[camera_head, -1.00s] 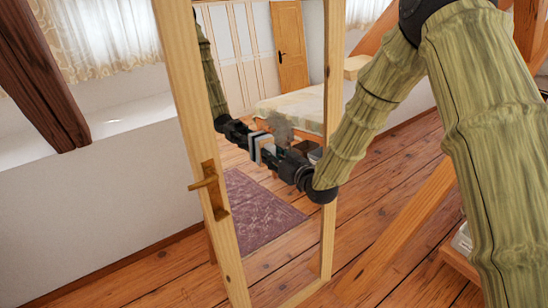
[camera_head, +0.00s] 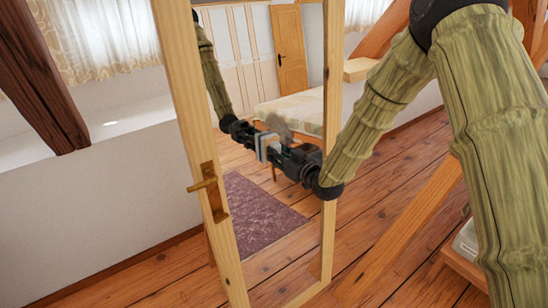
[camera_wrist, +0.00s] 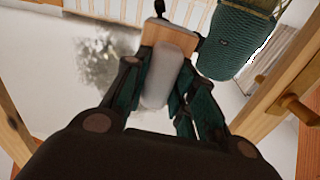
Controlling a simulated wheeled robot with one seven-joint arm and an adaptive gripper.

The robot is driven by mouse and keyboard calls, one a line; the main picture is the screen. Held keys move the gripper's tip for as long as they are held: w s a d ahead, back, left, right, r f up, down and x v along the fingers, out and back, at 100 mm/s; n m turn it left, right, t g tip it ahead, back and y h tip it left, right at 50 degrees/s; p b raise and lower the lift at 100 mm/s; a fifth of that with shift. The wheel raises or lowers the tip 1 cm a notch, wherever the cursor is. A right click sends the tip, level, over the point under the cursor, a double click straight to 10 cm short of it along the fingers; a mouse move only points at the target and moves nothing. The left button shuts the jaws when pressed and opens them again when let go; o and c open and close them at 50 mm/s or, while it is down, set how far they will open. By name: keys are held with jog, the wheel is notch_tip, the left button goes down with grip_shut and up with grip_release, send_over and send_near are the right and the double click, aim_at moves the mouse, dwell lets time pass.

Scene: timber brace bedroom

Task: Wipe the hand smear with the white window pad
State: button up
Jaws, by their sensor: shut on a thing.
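My gripper (camera_head: 286,157) is shut on the white window pad (camera_head: 274,149), a pale block, in front of the wood-framed mirror-like pane. The pad's reflection meets it closely; I cannot tell whether it touches the glass. The hand smear (camera_head: 277,125) is a grey smudge on the pane, just above the pad in the head view. In the wrist view, the pad (camera_wrist: 158,82) is between my fingers (camera_wrist: 157,88), and the smear (camera_wrist: 103,60) is a dark blotch to its left, apart from it. The pad's face toward the pane is hidden.
The pane's wooden frame (camera_head: 328,130) runs close beside my wrist, with a brass handle (camera_head: 208,190) on its left post. A slanted timber brace (camera_head: 405,225) stands to the right. The pane also shows a bed, a door, a rug and my arm's reflection.

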jog(key=shift+w+d+r+b, duration=0.1)
jog(key=shift+w+d+b, duration=0.15)
jog(key=shift+w+d, duration=0.75)
jog(key=shift+w+d+b, duration=0.2)
jog(key=shift+w+d, duration=0.55)
jog(key=shift+d, duration=0.5)
jog(key=shift+w+d+r+b, duration=0.1)
jog(key=shift+w+d+b, duration=0.15)
jog(key=shift+w+d, duration=0.75)
jog(key=shift+w+d+f, duration=0.1)
jog(key=shift+w+d, duration=0.35)
jog(key=shift+d, duration=0.3)
jog(key=shift+w+d, duration=0.4)
jog(key=shift+d, duration=0.3)
jog(key=shift+s+a+r+b, duration=0.1)
jog(key=shift+s+a+r, duration=0.4)
jog(key=shift+a, duration=0.3)
jog(key=shift+s+a+r+b, duration=0.1)
jog(key=shift+s+a+r, duration=0.4)
jog(key=shift+a, duration=0.25)
jog(key=shift+s+a+r+b, duration=0.1)
jog(key=shift+s+a+r, duration=0.4)
jog(key=shift+a, duration=0.3)
jog(key=shift+s+a, duration=0.6)
jog(key=shift+a, duration=0.15)
jog(key=shift+a+f, duration=0.1)
